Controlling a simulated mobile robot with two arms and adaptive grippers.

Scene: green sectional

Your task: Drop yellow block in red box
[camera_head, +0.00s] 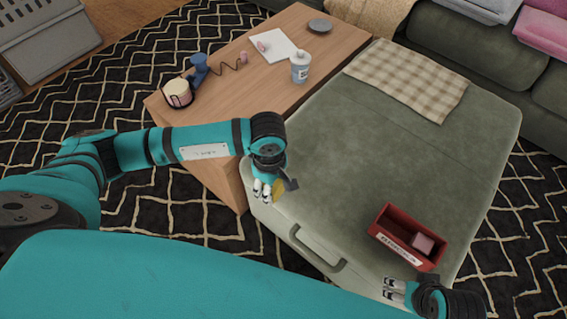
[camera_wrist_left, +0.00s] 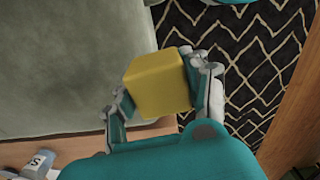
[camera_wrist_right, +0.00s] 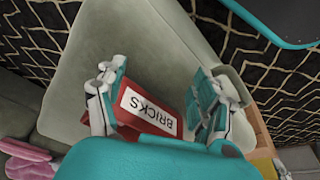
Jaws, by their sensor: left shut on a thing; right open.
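My left gripper (camera_head: 266,190) is shut on a yellow block (camera_wrist_left: 158,84), a cube held between its fingers. In the head view only a small part of the yellow block (camera_head: 278,187) shows by the left front corner of the green ottoman. The red box (camera_head: 392,219) is open-topped with a white label and stands near the ottoman's right front, holding a pinkish block (camera_head: 423,242). The red box, labelled BRICKS, also shows in the right wrist view (camera_wrist_right: 150,124). My right gripper (camera_head: 396,289) is open and empty, close to the box at its front side.
The green ottoman (camera_head: 330,150) is mostly bare, with a checked cloth (camera_head: 407,78) at its back. A sofa (camera_head: 480,55) stands behind.

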